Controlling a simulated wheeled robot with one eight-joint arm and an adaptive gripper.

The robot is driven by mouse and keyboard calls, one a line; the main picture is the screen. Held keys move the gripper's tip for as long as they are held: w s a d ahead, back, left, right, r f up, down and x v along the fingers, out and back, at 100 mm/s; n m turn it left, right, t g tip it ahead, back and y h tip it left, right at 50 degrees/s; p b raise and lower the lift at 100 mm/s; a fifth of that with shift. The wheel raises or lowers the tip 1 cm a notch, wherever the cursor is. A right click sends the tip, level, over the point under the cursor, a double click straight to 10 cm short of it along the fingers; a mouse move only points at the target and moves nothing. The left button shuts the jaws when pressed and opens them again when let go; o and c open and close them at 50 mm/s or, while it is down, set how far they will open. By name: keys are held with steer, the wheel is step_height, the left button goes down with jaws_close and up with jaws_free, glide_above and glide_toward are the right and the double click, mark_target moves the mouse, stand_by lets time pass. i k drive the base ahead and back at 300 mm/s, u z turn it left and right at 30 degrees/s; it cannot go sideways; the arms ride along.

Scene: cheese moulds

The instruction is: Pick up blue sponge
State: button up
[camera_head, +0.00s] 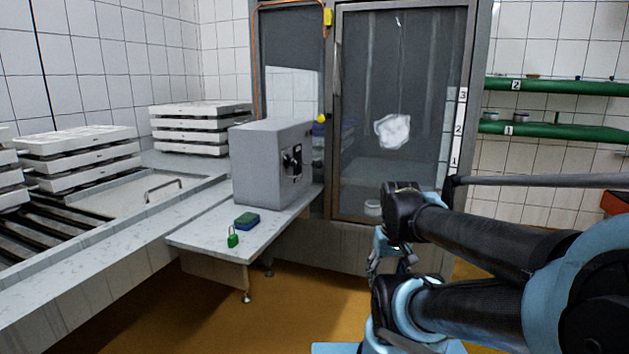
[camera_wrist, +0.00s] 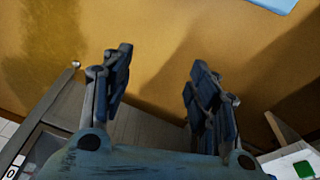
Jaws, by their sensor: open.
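The blue sponge (camera_head: 247,221), with a green layer on top, lies flat on the white side table, in front of a grey box. A small green padlock (camera_head: 233,237) stands beside it, nearer the table's front edge. My gripper (camera_head: 388,262) is to the right of the table, well apart from the sponge and partly hidden by my arm. In the wrist view my gripper (camera_wrist: 160,65) has its fingers spread, with only floor and a grey surface between them. A green thing (camera_wrist: 303,170) is cut off at the lower right there; I cannot tell which it is.
The white side table (camera_head: 200,238) carries the grey box (camera_head: 270,165) with a dark handle. A glass-doored cabinet (camera_head: 400,80) stands behind my arm. Stacked white moulds (camera_head: 200,128) are at the left. Green shelves (camera_head: 555,131) hang at the right. The floor before the table is clear.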

mark_target(246, 221)
steer(key=z, duration=0.7)
steer(key=k, duration=1.15)
steer(key=u, duration=1.3)
steer(key=i, duration=1)
steer(key=z, duration=0.05)
